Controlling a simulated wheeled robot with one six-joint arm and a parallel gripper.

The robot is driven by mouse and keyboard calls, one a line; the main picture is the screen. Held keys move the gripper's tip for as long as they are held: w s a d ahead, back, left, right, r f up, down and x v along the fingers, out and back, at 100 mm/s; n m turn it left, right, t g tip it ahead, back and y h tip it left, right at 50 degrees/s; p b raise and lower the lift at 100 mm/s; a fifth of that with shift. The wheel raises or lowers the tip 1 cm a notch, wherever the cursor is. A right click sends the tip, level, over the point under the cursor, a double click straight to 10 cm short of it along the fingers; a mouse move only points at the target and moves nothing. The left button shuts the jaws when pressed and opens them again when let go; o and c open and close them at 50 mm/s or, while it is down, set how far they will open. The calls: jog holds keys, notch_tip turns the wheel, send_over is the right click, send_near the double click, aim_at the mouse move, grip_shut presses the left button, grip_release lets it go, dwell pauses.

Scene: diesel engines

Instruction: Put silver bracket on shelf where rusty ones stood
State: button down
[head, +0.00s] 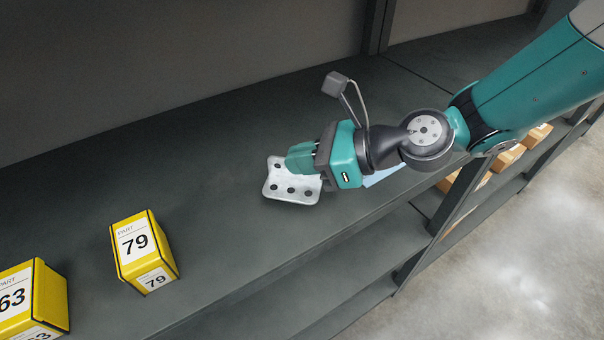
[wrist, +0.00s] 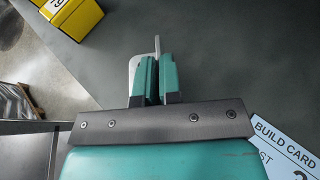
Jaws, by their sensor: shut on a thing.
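The silver bracket (head: 290,192) is a pale metal plate with several dark holes, at the middle of the dark grey shelf (head: 225,225) in the head view. My gripper (head: 302,160) is shut on it from the right side. In the wrist view the bracket (wrist: 142,62) shows as a thin upright edge between and beyond the teal fingers (wrist: 158,78). The fingers hide part of it. I cannot tell whether its lower face touches the shelf. No rusty brackets are in view.
Yellow boxes marked 79 (head: 144,252) and 63 (head: 32,300) stand to the left on the shelf. A pale blue build card (head: 384,174) lies partly under my arm, also in the wrist view (wrist: 285,148). Cardboard boxes (head: 505,157) sit on a lower shelf at right.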

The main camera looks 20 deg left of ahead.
aim_at(307, 179)
jog(key=shift+f+p, duration=0.3)
jog(key=shift+f, duration=2)
jog(key=shift+f, duration=0.15)
jog(key=c, duration=1.3)
grip_release()
jog(key=b+v, duration=0.3)
jog(key=v, duration=0.9)
jog(key=shift+d, duration=0.1)
jog(key=s+d+r+n+h, duration=0.3)
jog(key=s+d+n, duration=0.3)
jog(key=n, duration=0.6)
jog(key=s+d+r+n+t+h, duration=0.1)
jog(key=s+d+r+n+h, duration=0.2)
jog(key=s+d+n+h, duration=0.3)
jog(key=d+n, duration=0.3)
jog(key=n, duration=0.3)
jog(key=shift+s+d+r, duration=0.25)
jog(key=shift+s+r, duration=0.05)
jog(key=shift+s, duration=0.1)
